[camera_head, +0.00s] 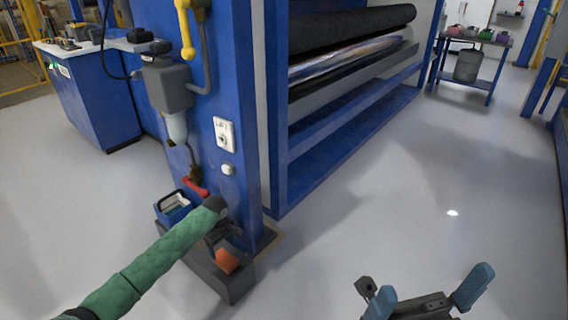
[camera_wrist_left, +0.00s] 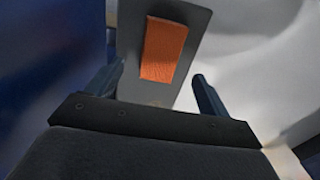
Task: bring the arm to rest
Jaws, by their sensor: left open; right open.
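My left arm, in a green sleeve (camera_head: 150,268), reaches in from the lower left of the head view to the foot of a blue machine post. Its gripper is mostly hidden there behind the wrist. In the left wrist view my left gripper (camera_wrist_left: 158,86) is open, its two dark blue fingers apart. An orange block (camera_wrist_left: 163,50) shows beyond and between them, on a grey surface. In the head view the orange block (camera_head: 228,261) is on a dark grey box (camera_head: 232,286) at the post's foot. My right gripper (camera_head: 428,296) is open and empty at the bottom right, over bare floor.
The blue post (camera_head: 240,120) carries a grey unit (camera_head: 168,88) and a white switch plate (camera_head: 224,134). A small blue bin (camera_head: 172,207) stands beside it. A large dark film roller (camera_head: 350,27) lies in the frame behind. A blue cart (camera_head: 470,62) stands far right. The right floor is clear.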

